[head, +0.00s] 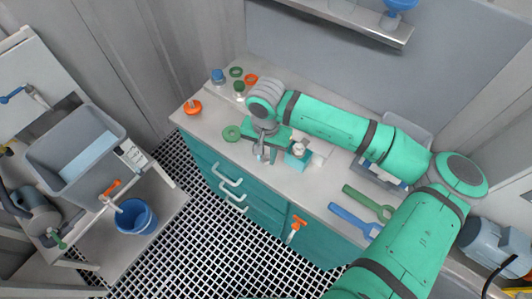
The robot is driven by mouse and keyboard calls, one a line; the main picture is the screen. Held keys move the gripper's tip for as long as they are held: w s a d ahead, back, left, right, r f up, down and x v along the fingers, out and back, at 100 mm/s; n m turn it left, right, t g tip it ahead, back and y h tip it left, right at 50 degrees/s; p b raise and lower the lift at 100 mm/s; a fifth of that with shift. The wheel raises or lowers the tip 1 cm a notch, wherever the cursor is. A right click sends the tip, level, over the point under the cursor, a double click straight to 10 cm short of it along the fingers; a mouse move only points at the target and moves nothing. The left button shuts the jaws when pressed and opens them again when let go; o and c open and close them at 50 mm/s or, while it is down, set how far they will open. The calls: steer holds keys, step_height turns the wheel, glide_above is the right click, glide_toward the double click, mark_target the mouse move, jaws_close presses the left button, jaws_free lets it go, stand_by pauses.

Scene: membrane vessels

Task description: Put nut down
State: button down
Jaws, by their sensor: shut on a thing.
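My gripper (264,156) points down over the front part of the teal cabinet's grey worktop (320,187). It is shut on the nut, but the nut is too small and too covered by the fingers to make out. Whether it touches the worktop I cannot tell. A green ring-shaped nut (231,133) lies flat on the worktop to the left of my gripper. Another green ring (236,71) and an orange ring (251,79) lie at the back left.
A teal block with a white top (298,153) stands close right of my gripper. A blue-capped bottle (218,77), a green-capped bottle (239,88) and an orange-based item (192,107) stand left. Green (368,203) and blue (354,221) wrenches lie right. Bare worktop lies between.

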steer(key=shift+f, duration=0.1)
steer(key=c, duration=1.5)
jaws_free()
step_height(320, 180, up, 13)
steer(key=shift+r, duration=0.15)
